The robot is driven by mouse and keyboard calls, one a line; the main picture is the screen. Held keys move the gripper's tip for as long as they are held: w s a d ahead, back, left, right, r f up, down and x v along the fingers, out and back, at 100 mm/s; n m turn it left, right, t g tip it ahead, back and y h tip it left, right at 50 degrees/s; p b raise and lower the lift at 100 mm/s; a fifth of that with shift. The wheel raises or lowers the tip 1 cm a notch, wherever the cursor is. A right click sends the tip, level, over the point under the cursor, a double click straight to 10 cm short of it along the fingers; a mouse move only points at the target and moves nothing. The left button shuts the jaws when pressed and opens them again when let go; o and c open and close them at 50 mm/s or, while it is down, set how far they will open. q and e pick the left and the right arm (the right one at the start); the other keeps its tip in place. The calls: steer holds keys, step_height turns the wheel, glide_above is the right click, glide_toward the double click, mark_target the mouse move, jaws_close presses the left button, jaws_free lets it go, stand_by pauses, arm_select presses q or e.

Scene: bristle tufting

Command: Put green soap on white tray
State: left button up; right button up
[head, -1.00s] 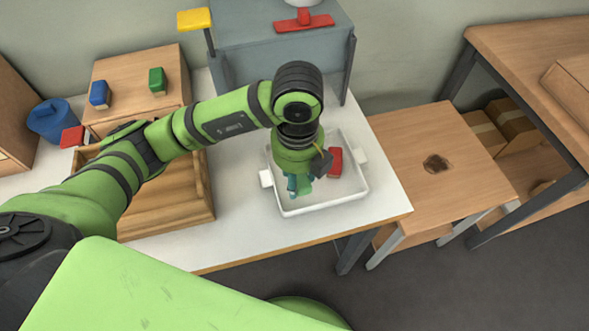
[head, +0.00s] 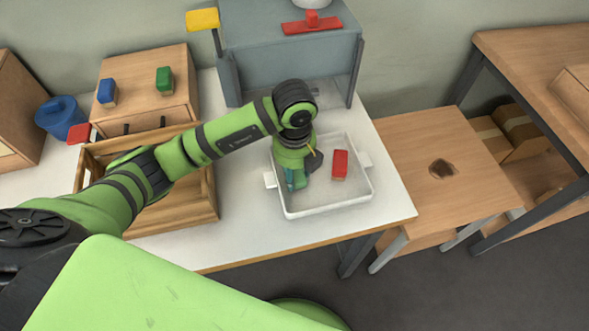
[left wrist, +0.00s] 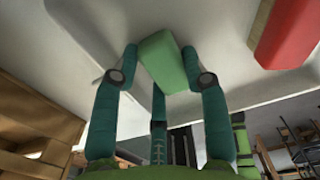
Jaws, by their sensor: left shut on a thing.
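The white tray (head: 330,205) stands near the right end of the white table. My left gripper (head: 295,182) points down inside the tray's outline, at its left part. In the left wrist view, its teal fingers are shut on a pale green soap (left wrist: 165,62), held tilted at the fingertips. In the head view the soap is mostly hidden by the fingers and hand. I cannot tell whether it touches the tray floor. A red block (head: 340,164) lies in the tray to the right of the gripper; it also shows in the left wrist view (left wrist: 285,35). My right gripper is not in view.
A wooden box (head: 206,190) stands left of the tray. Behind it, a wooden cabinet (head: 145,70) carries a blue block (head: 107,92) and a green block (head: 164,80). A blue container (head: 62,118) is farther left. A grey-blue stand (head: 290,55) rises behind the tray.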

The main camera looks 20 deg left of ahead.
mark_target(295, 174)
arm_select(q)
steer(key=shift+f, duration=0.15)
steer(key=o, duration=1.1)
steer(key=shift+o, duration=0.2)
step_height(295, 174, up, 12)
steer(key=shift+r, duration=0.2)
